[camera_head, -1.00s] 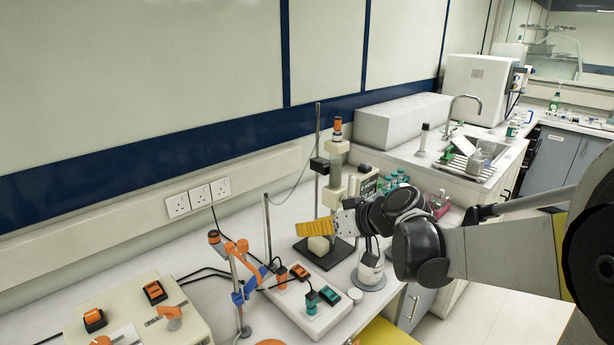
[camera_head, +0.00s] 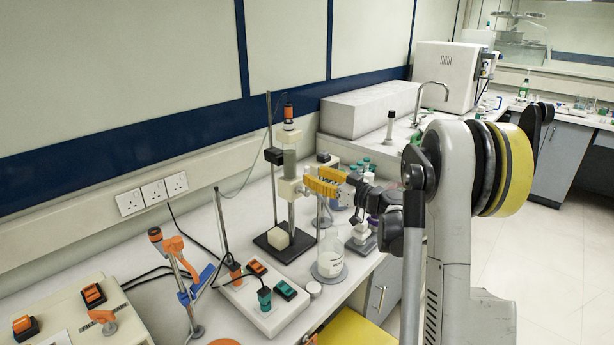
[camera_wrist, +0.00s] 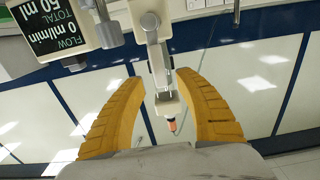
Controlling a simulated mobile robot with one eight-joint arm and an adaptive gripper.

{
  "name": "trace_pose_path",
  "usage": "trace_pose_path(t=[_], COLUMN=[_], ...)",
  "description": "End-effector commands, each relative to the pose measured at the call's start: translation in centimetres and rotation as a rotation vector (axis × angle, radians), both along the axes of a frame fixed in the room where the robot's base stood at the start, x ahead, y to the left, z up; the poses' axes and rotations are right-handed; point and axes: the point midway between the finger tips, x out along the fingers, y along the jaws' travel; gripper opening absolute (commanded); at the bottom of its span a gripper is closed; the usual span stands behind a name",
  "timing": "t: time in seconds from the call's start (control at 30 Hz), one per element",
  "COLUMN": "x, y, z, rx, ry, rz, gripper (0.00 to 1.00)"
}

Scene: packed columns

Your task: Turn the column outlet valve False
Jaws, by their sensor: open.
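The glass column (camera_head: 289,160) stands upright on a rod stand, with an orange cap (camera_head: 288,111) on top and a cream block (camera_head: 289,189) at its lower end. My gripper (camera_head: 317,181) has yellow fingers and is just right of the block.
A beaker (camera_head: 330,255) stands on a round plate below my gripper. A flow display (camera_wrist: 45,28) is at the wrist view's upper left. A sink tap (camera_head: 435,93) is behind.

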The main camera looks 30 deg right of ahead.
Motion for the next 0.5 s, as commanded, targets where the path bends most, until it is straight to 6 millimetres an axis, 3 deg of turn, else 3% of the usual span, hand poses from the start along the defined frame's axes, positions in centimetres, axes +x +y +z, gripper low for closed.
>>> trace_pose_path(t=[0.2,0.5], x=[2.7,3.3], y=[1.0,1.2], z=[-0.1,0.1], rx=[0.000,0.001], ry=[0.000,0.001], rz=[0.001,0.000], gripper=[0.40,0.40])
